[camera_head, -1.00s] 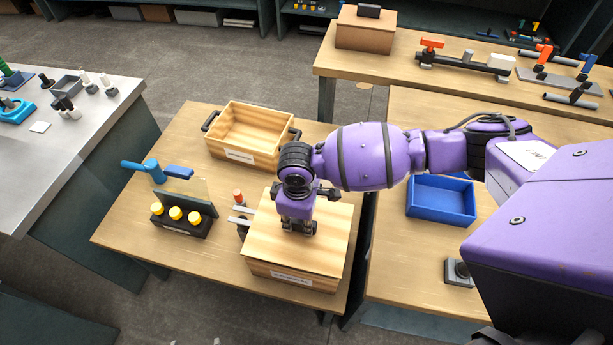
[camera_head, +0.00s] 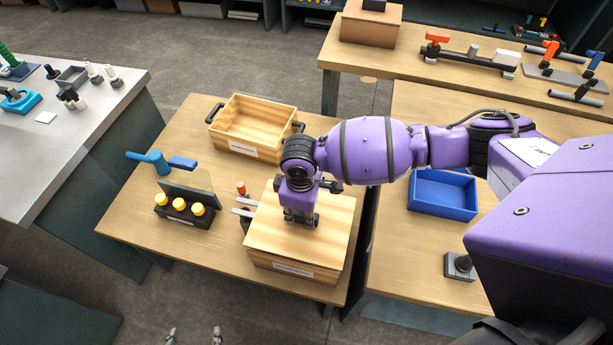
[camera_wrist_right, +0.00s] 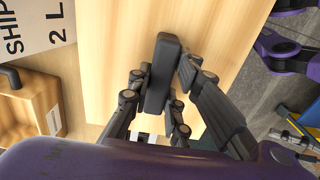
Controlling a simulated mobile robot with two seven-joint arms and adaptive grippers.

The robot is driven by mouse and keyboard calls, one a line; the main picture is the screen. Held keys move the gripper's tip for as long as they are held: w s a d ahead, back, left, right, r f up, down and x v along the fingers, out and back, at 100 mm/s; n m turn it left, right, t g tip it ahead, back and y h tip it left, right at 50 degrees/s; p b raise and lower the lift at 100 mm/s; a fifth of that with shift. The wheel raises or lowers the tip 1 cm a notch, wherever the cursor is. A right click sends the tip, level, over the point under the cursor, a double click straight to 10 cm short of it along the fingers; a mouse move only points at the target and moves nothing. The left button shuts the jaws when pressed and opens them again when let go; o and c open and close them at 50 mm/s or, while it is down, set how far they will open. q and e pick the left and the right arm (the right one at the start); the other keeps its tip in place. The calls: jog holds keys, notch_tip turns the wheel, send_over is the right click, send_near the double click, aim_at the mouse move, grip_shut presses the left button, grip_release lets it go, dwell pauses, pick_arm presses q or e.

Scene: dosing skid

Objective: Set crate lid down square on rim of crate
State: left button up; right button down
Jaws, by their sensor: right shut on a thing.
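The wooden crate (camera_head: 290,269) with a white label stands at the front right of the near table. The flat wooden crate lid (camera_head: 275,232) lies over its top, its edges roughly in line with the crate's sides. I cannot tell whether it touches the rim all round. My right gripper (camera_head: 301,219) points down at the lid's middle, shut on its black handle, which shows between the fingers in the right wrist view (camera_wrist_right: 163,75). The gripper hides part of the lid. Two fingertips of my left gripper (camera_head: 194,337) show, spread apart and empty, at the bottom edge.
An open wooden crate (camera_head: 233,143) with black handles stands behind. Left of the lid are a black holder with yellow-topped items (camera_head: 180,212) and a blue-handled tool (camera_head: 160,162). A blue tray (camera_head: 443,205) sits on the right table, across a narrow gap.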

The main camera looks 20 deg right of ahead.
pick_arm(q)
jog(key=shift+r, duration=0.1)
pick_arm(e)
jog(key=shift+w+r, duration=0.1)
pick_arm(q)
jog(key=shift+w+d+r, duration=0.15)
jog(key=shift+w+r, duration=0.1)
jog(key=shift+w, duration=0.2)
jog(key=shift+w+d+r, duration=0.1)
jog(key=shift+w+r, duration=0.1)
jog(key=shift+w, duration=0.2)
pick_arm(e)
jog(key=shift+f, duration=0.55)
pick_arm(q)
jog(key=shift+s+a+f, duration=0.25)
jog(key=shift+s+f, duration=0.2)
jog(key=shift+s, duration=0.35)
pick_arm(e)
jog(key=shift+f, duration=0.2)
jog(key=shift+f, duration=0.2)
pick_arm(q)
jog(key=shift+w+d+f, duration=0.1)
pick_arm(e)
jog(key=shift+f, duration=0.25)
